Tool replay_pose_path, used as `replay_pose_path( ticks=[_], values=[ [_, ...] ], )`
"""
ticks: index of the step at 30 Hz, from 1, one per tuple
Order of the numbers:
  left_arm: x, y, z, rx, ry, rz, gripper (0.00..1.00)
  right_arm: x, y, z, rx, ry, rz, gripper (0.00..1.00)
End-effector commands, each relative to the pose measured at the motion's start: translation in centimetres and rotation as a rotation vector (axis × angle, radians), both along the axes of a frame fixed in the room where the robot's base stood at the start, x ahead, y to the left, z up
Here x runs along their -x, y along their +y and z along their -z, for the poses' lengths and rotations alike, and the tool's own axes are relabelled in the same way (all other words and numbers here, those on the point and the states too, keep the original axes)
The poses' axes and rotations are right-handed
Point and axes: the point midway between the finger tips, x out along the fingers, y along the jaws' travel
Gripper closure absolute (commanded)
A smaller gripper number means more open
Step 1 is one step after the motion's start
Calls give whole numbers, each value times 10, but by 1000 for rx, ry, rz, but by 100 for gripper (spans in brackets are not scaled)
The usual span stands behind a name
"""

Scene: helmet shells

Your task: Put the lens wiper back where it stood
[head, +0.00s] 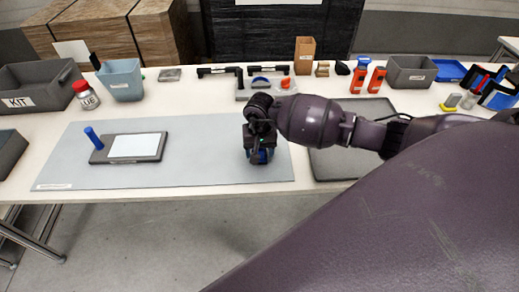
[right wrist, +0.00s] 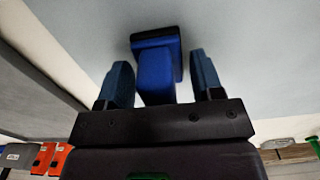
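A blue block-shaped handle with a wider, dark-edged head, which looks like the lens wiper (right wrist: 155,76), stands between the fingers of my right gripper (right wrist: 162,82) in the right wrist view. The fingers are on either side of it, with a clear gap at the right finger and a very narrow one at the left. In the head view my right gripper (head: 260,157) points down over the right end of the grey mat (head: 210,160). It mostly hides the wiper there. My left gripper is not in view.
A dark tablet-like plate with a pale panel (head: 134,146) and a blue cylinder (head: 93,138) are on the mat's left part. Bins, bottles and tools line the table's back. The grey mat's middle is clear.

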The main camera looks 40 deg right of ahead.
Motion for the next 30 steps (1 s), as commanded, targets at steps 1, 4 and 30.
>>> replay_pose_path(
  ticks=[1, 4, 30],
  values=[
    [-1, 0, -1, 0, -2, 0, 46, 0, 0, 0, 0, 0, 0, 32],
    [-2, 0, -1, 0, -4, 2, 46, 0, 0, 0, 0, 0, 0, 31],
    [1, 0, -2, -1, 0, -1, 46, 0, -1, -102, 2, -2, -2, 31]
  ],
)
